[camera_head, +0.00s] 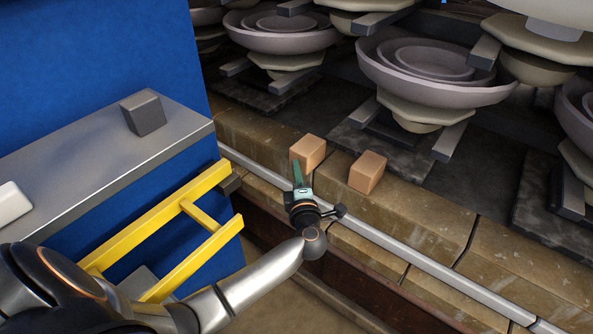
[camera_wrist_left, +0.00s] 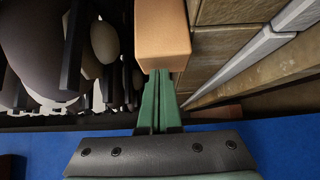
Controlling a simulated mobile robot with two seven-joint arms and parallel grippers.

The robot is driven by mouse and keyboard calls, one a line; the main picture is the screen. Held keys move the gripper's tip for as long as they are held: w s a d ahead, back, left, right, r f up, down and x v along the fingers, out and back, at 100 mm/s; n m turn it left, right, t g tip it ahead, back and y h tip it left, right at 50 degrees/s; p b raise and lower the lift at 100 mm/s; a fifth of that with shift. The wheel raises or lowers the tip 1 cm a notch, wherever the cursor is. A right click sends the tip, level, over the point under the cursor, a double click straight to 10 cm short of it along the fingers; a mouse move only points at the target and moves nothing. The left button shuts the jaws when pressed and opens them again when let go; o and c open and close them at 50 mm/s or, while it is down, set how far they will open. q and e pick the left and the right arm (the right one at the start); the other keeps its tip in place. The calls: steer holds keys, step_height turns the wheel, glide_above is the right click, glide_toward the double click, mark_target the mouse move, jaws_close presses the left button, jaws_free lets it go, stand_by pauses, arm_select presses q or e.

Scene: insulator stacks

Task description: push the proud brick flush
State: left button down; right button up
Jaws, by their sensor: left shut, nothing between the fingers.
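Two orange-brown bricks stand on the stone ledge (camera_head: 440,215) in the head view, a left one (camera_head: 308,152) and a right one (camera_head: 367,172). I cannot tell from these frames which one is proud. My left gripper (camera_head: 298,172) is shut and empty, its green fingers pointing at the near lower side of the left brick. In the left wrist view the closed fingertips (camera_wrist_left: 163,74) are right at the lower edge of a brick (camera_wrist_left: 163,40); whether they touch it is unclear. My right gripper is not in view.
A grey rail (camera_head: 400,250) runs along the ledge's front. Ceramic insulator stacks (camera_head: 430,75) stand behind the bricks. At left are a blue cabinet (camera_head: 95,50), a grey shelf (camera_head: 80,160) with a dark cube (camera_head: 143,112) and a white block (camera_head: 12,203), and a yellow frame (camera_head: 140,230).

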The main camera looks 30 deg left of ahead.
mark_target(306, 165)
arm_select(q)
steer(key=w+b, duration=0.1)
steer(key=w, duration=0.2)
steer(key=shift+w+d, duration=0.15)
steer(key=shift+w, duration=0.25)
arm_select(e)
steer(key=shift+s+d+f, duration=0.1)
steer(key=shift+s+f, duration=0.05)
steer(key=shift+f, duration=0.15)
